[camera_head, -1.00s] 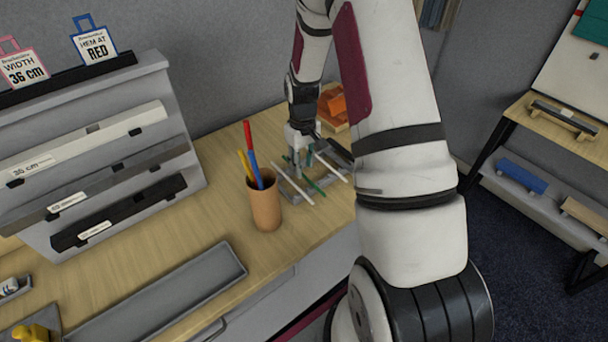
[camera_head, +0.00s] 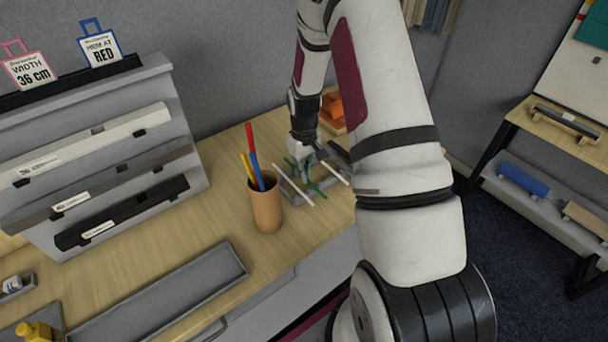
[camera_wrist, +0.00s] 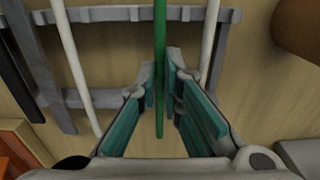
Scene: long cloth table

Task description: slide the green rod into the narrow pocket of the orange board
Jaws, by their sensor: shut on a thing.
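The green rod (camera_wrist: 160,50) runs between my gripper's teal finger pads in the wrist view, its near end sticking out past the tips. In the head view part of the green rod (camera_head: 316,187) shows at the grey rack, below my gripper (camera_head: 298,168). My gripper (camera_wrist: 163,95) is shut on the rod. The rod still lies across or just over the grey rack (camera_wrist: 120,98); I cannot tell if it touches. An orange piece (camera_head: 333,103) sits in a wooden tray behind the rack, partly hidden by my arm. I cannot make out a narrow pocket.
White rods (camera_wrist: 75,65) lie on the rack on both sides of the green one. A brown cup (camera_head: 266,207) with coloured pencils stands close left of the rack. A grey tray (camera_head: 160,300) lies at the front. Bare tabletop lies between cup and stepped display (camera_head: 150,80).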

